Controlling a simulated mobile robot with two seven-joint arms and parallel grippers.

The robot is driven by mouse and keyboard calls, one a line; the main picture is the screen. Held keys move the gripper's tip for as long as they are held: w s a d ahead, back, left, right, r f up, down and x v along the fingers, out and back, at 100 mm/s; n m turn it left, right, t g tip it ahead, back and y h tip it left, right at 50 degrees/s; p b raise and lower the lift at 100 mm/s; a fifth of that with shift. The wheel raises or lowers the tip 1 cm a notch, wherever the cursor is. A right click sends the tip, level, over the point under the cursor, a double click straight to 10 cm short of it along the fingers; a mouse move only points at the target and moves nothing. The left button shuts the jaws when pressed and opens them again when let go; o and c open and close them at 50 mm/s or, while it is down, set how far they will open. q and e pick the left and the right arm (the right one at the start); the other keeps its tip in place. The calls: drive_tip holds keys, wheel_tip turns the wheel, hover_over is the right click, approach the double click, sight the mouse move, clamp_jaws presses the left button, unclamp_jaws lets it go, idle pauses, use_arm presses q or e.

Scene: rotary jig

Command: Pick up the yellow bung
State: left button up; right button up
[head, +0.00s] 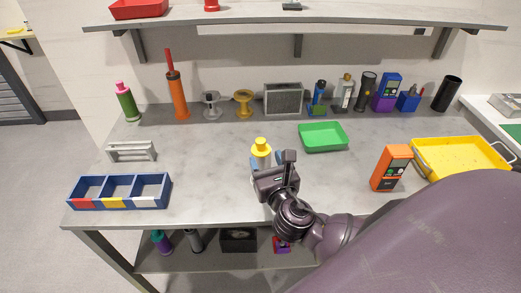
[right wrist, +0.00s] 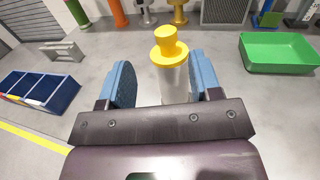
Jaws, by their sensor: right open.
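The yellow bung (head: 261,147) sits on top of a pale clear cylinder (head: 260,162) that stands upright on the grey table. In the right wrist view the bung (right wrist: 169,47) has a wide yellow collar and a narrower knob above the cylinder (right wrist: 175,84). My right gripper (head: 268,165) is open. In the right wrist view its blue-padded fingers (right wrist: 161,84) stand on either side of the cylinder, below the bung's collar, with a gap on each side. The cylinder's lower part is hidden by the gripper. My left gripper is not in view.
A green tray (head: 323,149) lies behind and right of the gripper. An orange meter (head: 391,168) and a yellow tray (head: 420,171) are at the right. A blue three-part bin (head: 119,206) and a grey rack (head: 132,159) are at the left. Bottles and tools line the back.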

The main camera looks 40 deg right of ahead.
sight(262, 145)
drive_tip(key=shift+x, duration=1.15)
drive_tip(key=x, duration=0.3)
drive_tip(key=shift+w+d, duration=0.25)
drive_tip(key=shift+d, duration=0.25)
drive_tip(key=shift+w+d, duration=0.2)
drive_tip(key=shift+w, duration=0.45)
drive_tip(key=c, duration=1)
